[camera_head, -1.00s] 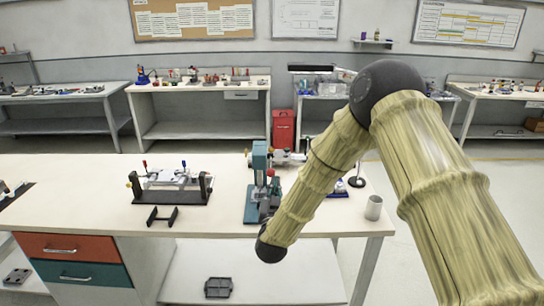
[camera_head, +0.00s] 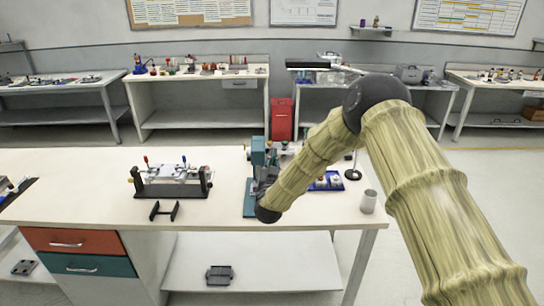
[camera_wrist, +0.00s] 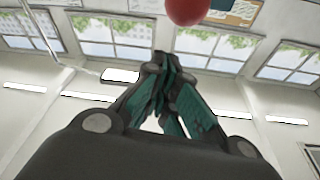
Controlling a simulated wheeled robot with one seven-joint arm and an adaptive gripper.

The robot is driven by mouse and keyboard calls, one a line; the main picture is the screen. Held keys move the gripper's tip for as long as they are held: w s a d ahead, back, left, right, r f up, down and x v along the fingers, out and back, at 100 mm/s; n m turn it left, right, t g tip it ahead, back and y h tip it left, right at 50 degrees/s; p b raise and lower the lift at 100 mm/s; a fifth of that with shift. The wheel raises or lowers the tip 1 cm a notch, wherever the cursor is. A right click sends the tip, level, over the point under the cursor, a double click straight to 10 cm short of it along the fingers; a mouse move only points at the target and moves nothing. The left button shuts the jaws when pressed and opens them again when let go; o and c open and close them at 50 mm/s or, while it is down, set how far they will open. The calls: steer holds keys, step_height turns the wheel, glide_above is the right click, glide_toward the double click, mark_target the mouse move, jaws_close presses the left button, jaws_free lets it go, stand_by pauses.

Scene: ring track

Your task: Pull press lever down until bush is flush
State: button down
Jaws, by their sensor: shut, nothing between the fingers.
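The teal press (camera_head: 258,152) stands upright near the front edge of the white bench, left of my arm. My forearm covers part of its right side, and its lever and bush cannot be made out in the head view. In the wrist view my gripper (camera_wrist: 160,68) is shut and empty, its teal-padded fingers pointing up the picture. A red ball (camera_wrist: 188,10), apparently the lever's knob, shows beyond the fingertips and slightly right, cut by the top edge. It looks apart from the fingers.
A black fixture (camera_head: 172,188) and a small black bracket (camera_head: 164,211) lie left of the press. A blue tray (camera_head: 327,182) and a grey cup (camera_head: 368,201) are to the right, near my arm.

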steer(key=shift+a+f+p, duration=0.25)
steer(key=shift+f+p, duration=0.3)
steer(key=shift+f, duration=0.75)
steer(key=shift+s+f, duration=0.1)
steer(key=f+b, duration=0.1)
steer(key=b, duration=0.2)
steer(key=shift+s+a+f+t, duration=0.1)
steer(key=shift+s+f+t, duration=0.1)
steer(key=shift+t, duration=0.1)
